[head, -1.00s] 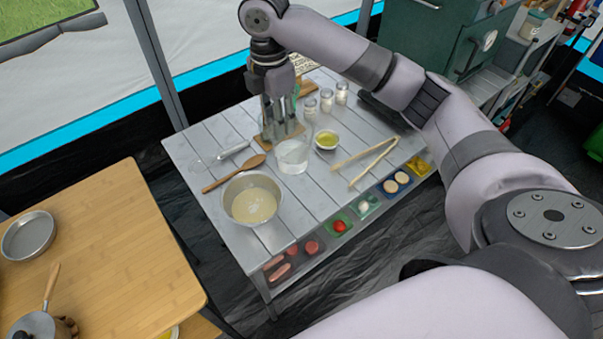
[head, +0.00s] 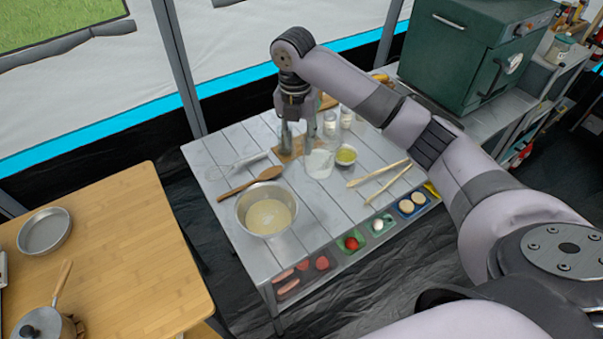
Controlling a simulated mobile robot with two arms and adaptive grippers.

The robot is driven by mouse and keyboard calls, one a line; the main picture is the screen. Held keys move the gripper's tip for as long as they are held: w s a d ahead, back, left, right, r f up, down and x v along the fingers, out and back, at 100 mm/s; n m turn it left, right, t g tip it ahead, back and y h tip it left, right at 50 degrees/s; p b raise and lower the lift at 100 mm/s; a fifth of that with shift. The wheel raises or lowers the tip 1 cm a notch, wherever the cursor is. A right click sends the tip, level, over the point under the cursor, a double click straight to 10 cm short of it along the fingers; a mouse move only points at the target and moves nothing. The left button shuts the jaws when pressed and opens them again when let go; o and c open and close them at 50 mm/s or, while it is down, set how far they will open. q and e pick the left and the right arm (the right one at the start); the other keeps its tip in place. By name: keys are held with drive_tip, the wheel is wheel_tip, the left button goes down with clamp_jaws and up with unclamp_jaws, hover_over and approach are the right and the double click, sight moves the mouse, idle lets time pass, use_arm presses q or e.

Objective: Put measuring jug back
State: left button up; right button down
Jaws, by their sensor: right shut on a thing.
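The measuring jug (head: 320,163) is clear, with white contents low inside. It is upright at the back half of the grey slatted table. My right gripper (head: 302,146) comes down from above and is shut on the jug at its left side. I cannot tell whether the jug's base touches the table. My left gripper is not in view.
A metal bowl of batter (head: 267,209), a wooden spoon (head: 250,184) and a whisk (head: 238,164) lie to the left. A small bowl of oil (head: 346,156) is close right of the jug, with wooden tongs (head: 380,180) beyond. Jars (head: 346,117) stand behind.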

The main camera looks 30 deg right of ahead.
wheel_tip(320, 180, down, 12)
drive_tip(key=shift+r+p, duration=0.15)
drive_tip(key=shift+p, duration=0.55)
drive_tip(key=c, duration=1.2)
unclamp_jaws()
drive_tip(key=shift+o, duration=0.2)
drive_tip(key=r, duration=0.6)
drive_tip(key=r+b, duration=0.1)
drive_tip(key=r, duration=0.5)
drive_tip(key=shift+w+a+b, duration=0.15)
drive_tip(key=shift+a+b, duration=0.05)
drive_tip(key=shift+b, duration=0.1)
